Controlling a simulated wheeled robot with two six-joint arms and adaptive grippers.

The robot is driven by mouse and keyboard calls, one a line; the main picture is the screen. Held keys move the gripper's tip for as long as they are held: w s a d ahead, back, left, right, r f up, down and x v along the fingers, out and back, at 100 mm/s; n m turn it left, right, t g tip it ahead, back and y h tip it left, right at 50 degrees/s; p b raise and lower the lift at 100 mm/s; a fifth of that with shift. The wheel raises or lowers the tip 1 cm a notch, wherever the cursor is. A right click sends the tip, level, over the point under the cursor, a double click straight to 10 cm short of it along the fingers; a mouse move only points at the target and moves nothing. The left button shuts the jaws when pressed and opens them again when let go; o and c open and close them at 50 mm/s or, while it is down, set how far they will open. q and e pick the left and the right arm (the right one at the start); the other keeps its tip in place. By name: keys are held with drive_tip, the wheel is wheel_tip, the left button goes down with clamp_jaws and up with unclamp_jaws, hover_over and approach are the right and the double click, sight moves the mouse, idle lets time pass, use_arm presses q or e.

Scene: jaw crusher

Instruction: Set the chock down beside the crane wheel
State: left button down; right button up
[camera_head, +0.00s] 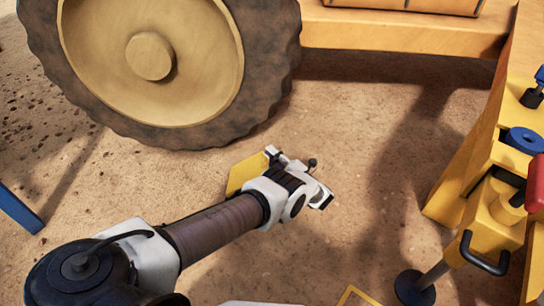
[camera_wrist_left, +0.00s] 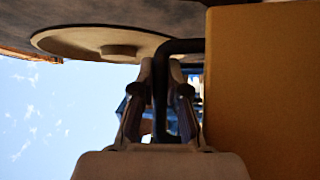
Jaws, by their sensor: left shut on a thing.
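The crane wheel (camera_head: 150,60) is a large dark, worn tyre with a tan disc and round hub at the upper left of the head view. Its disc and hub (camera_wrist_left: 115,45) also show along the top of the left wrist view. The yellow chock (camera_head: 243,174) is just below the tyre's lower right edge in the head view, partly hidden by my gripper. My left gripper (camera_head: 274,156) is at its right side. In the left wrist view its fingers (camera_wrist_left: 160,85) are shut on the chock's black handle (camera_wrist_left: 180,46), with the yellow body (camera_wrist_left: 262,95) beside them. I cannot tell whether the chock touches the ground.
Bare sandy ground (camera_head: 340,120) lies right of the wheel. A yellow outrigger-like frame (camera_head: 470,130) with blue and red fittings and a dark round foot (camera_head: 413,288) stands at the right. A yellow beam (camera_head: 400,30) crosses the top. A blue bar (camera_head: 18,208) is at the left edge.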

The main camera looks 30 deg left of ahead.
use_arm(q)
wheel_tip(320, 180, down, 2)
drive_tip(key=shift+b, duration=0.7)
use_arm(e)
drive_tip(key=shift+w+f, duration=0.2)
drive_tip(key=shift+f, duration=0.35)
drive_tip(key=shift+w+f, duration=0.15)
drive_tip(key=shift+f, duration=0.4)
use_arm(q)
drive_tip(key=shift+r, duration=0.1)
use_arm(e)
drive_tip(key=shift+r, duration=0.1)
use_arm(q)
drive_tip(key=c, duration=1.2)
unclamp_jaws()
drive_tip(key=v, duration=0.7)
drive_tip(key=shift+d, duration=0.25)
